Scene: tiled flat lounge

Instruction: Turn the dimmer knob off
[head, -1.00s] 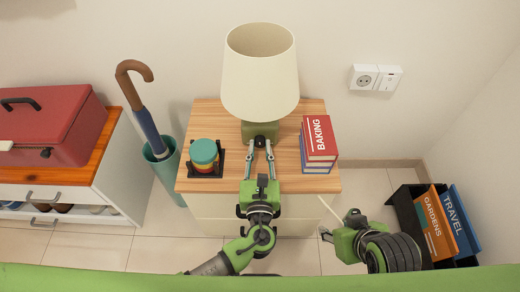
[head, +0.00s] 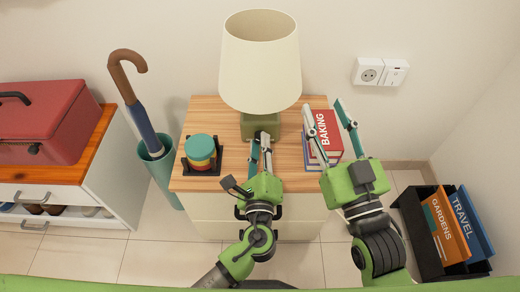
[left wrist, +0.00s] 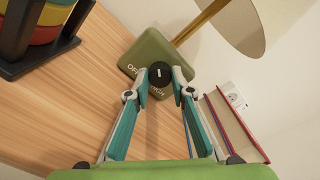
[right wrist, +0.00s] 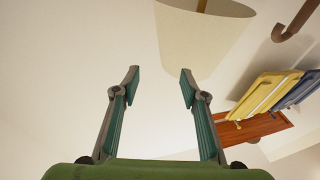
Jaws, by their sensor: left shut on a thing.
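The lamp has a cream shade (head: 260,60) and a green base (head: 259,124) on the wooden cabinet top. In the left wrist view, the black dimmer knob (left wrist: 158,75) with a white pointer mark sits on the front of the green base (left wrist: 155,52). The knob is hidden in the head view. My right gripper (head: 325,106) is open and empty, raised in front of the books; the right wrist view shows its spread fingers (right wrist: 160,80).
An umbrella stand (head: 160,170), a red toolbox (head: 45,125) and a black book bin (head: 425,252) stand around. A wall socket (head: 380,72) is behind.

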